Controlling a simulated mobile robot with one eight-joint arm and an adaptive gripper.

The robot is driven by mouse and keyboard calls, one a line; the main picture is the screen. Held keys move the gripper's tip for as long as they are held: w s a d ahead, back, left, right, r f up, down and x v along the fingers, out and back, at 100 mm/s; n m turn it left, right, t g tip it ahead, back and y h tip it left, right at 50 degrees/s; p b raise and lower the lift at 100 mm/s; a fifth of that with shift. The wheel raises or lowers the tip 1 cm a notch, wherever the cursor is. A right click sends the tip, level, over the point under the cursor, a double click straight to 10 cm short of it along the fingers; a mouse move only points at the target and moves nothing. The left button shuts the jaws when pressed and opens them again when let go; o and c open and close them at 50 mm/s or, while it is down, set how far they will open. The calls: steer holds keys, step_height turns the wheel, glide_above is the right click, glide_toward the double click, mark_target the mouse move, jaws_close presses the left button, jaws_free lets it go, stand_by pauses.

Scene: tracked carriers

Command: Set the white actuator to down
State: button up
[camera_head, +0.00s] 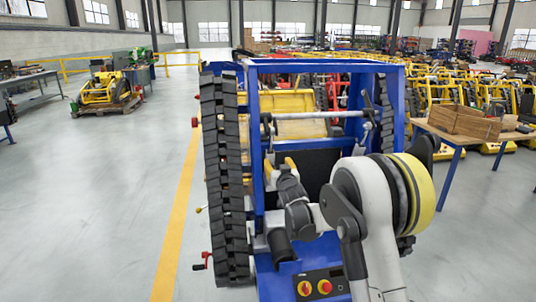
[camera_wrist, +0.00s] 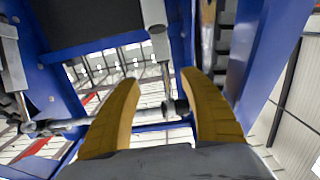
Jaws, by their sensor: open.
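In the wrist view, a pale grey-white actuator (camera_wrist: 154,14) with a thin rod runs down to a grey cross bar (camera_wrist: 73,123). A similar actuator (camera_wrist: 10,50) is at the left edge. I cannot tell which of the two the task means. The cross bar also shows as a whitish bar (camera_head: 325,114) across the blue frame in the head view. My gripper (camera_wrist: 160,77) is open, its yellow fingers apart. The middle actuator's rod shows in the gap between them; whether it is between or beyond the tips is unclear. My gripper (camera_head: 280,164) is inside the frame in the head view.
The blue frame (camera_head: 330,66) of the carrier surrounds my gripper, with a black track (camera_head: 225,180) on its left. A wooden crate (camera_head: 462,121) sits on a table at right.

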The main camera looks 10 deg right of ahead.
mark_target(271, 156)
steer(key=shift+t, duration=0.3)
steer(key=w+b, duration=0.1)
steer(key=w, duration=0.2)
steer(key=w+f+b, duration=0.1)
steer(key=w, duration=0.3)
steer(key=w+f+b, duration=0.1)
steer(key=w, duration=0.3)
steer(key=shift+w+a+f, duration=0.1)
steer(key=shift+w+a, duration=0.1)
steer(key=shift+a, duration=0.05)
steer(key=shift+w, duration=0.5)
steer(key=shift+r, duration=0.2)
jaws_close()
